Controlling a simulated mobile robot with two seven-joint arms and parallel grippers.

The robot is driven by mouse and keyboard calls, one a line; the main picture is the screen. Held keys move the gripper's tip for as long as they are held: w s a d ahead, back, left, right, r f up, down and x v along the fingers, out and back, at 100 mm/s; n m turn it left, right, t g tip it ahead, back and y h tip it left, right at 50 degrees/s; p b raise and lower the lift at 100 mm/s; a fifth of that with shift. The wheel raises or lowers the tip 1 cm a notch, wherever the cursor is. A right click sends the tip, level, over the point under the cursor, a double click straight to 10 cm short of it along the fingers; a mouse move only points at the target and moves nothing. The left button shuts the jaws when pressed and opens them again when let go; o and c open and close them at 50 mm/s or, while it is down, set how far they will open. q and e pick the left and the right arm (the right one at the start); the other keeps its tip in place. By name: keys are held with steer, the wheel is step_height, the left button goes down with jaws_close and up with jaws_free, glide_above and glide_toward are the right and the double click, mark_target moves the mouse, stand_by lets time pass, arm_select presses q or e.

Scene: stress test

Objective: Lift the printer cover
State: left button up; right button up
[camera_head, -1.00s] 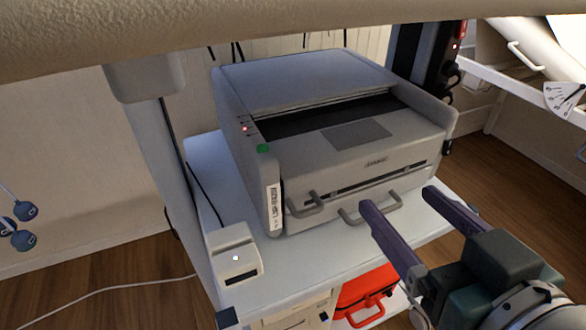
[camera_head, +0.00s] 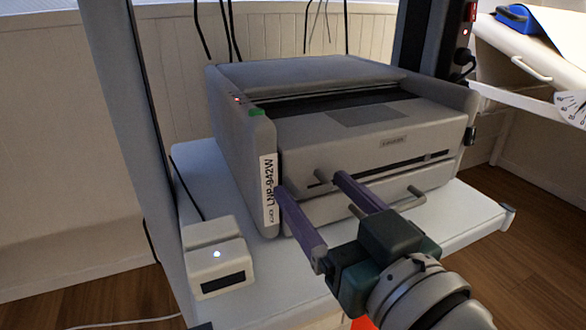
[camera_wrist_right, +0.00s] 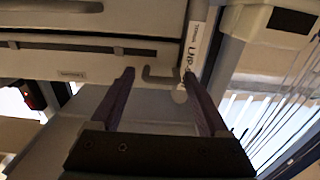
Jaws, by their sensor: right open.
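The grey printer (camera_head: 345,85) stands on a white shelf, its cover (camera_head: 370,128) lying flat and closed over the front. Grey bar handles stick out from its front: a left one (camera_head: 323,177) and a right one (camera_head: 415,196). My right gripper (camera_head: 310,185) is open in front of the printer, its purple fingers on either side of the left handle. In the right wrist view a handle (camera_wrist_right: 160,79) shows between the fingertips, with nothing gripped. Whether the fingers touch it I cannot tell. My left gripper is not in view.
A small white box (camera_head: 216,262) with a lit spot sits on the white shelf (camera_head: 470,222) left of the printer. A grey post (camera_head: 133,130) rises at the left. Black cables hang behind. Another white surface with a handle (camera_head: 524,66) is at upper right.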

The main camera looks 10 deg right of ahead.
steer(key=shift+w+a, duration=0.15)
steer(key=shift+w, duration=0.4)
jaws_close()
stand_by(0.5)
